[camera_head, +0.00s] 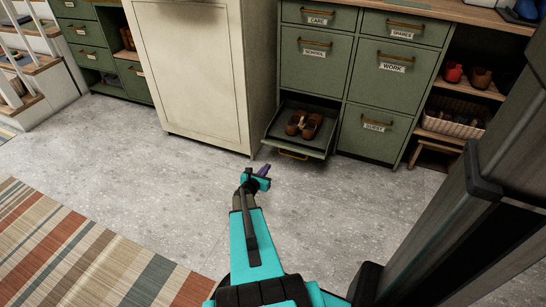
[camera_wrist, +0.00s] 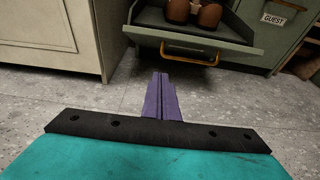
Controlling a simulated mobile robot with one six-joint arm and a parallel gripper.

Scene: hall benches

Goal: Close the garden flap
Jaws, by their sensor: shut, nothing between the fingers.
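The open flap (camera_head: 317,152) is the low green compartment front in the left column of the green cabinet, tilted outward near the floor. No label shows on it, so I cannot read whether it says garden. A brass handle (camera_head: 293,154) sits on its outer edge. A pair of brown shoes (camera_head: 303,124) rests inside. In the wrist view the flap (camera_wrist: 225,33) and its handle (camera_wrist: 189,53) are ahead, slightly right of my gripper. My gripper (camera_head: 265,170) has purple fingers, shut and empty (camera_wrist: 160,77). It is in front of and left of the flap, apart from it.
Shut flaps labelled school (camera_head: 315,62), work (camera_head: 393,72) and guest (camera_head: 375,128) surround the open one. A cream cabinet (camera_head: 190,70) stands close on the left. A shelf with a wicker basket (camera_head: 453,122) is at the right. The grey floor in front is clear; a striped rug (camera_head: 80,250) lies left.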

